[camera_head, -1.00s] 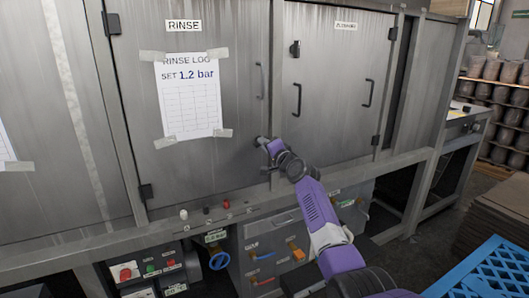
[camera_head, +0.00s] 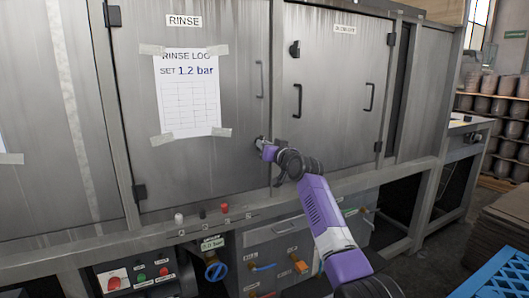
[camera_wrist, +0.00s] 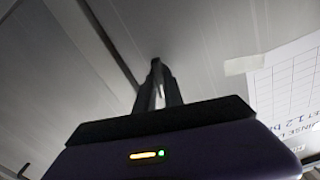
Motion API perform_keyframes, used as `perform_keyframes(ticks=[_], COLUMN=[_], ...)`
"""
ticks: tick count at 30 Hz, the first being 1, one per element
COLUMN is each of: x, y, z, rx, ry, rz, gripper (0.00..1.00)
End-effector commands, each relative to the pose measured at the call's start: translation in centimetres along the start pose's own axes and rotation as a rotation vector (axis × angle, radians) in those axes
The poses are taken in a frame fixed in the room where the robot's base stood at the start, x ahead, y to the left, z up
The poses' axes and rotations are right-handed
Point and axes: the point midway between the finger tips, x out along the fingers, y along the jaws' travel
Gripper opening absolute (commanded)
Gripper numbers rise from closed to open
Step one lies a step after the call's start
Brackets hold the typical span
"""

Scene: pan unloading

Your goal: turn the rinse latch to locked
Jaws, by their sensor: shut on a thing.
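The RINSE door (camera_head: 235,110) is a closed grey steel panel with a label at its top and a taped paper log. The rinse latch (camera_head: 261,140) is a small dark part at the door's lower right edge, beside the frame post. My gripper (camera_head: 263,146) is at the latch and shut on it. The gripper covers most of the latch, so I cannot read its angle. In the wrist view the dark fingers of my gripper (camera_wrist: 157,80) are close together against the steel panel, and the log sheet (camera_wrist: 290,90) shows at the right.
The neighbouring door (camera_head: 330,90) has a black latch (camera_head: 295,48) near its top and two black handles. Small knobs (camera_head: 202,213) line the ledge below. A panel with buttons (camera_head: 137,276), a blue valve wheel (camera_head: 215,271) and coloured handles sits lower. A blue pallet (camera_head: 495,280) lies right.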

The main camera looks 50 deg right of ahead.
Motion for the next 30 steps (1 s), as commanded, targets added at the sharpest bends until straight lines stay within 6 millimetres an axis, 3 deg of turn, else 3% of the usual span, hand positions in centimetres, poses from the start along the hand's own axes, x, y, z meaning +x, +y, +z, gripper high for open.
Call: perform_keyframes(ticks=[12,30], x=[0.02,0.03], y=[0.06,0.03], z=[0.39,0.36], rx=[-0.213,-0.253], ry=[-0.006,-0.007], rz=[0.0,0.0], gripper=[0.0,0.0])
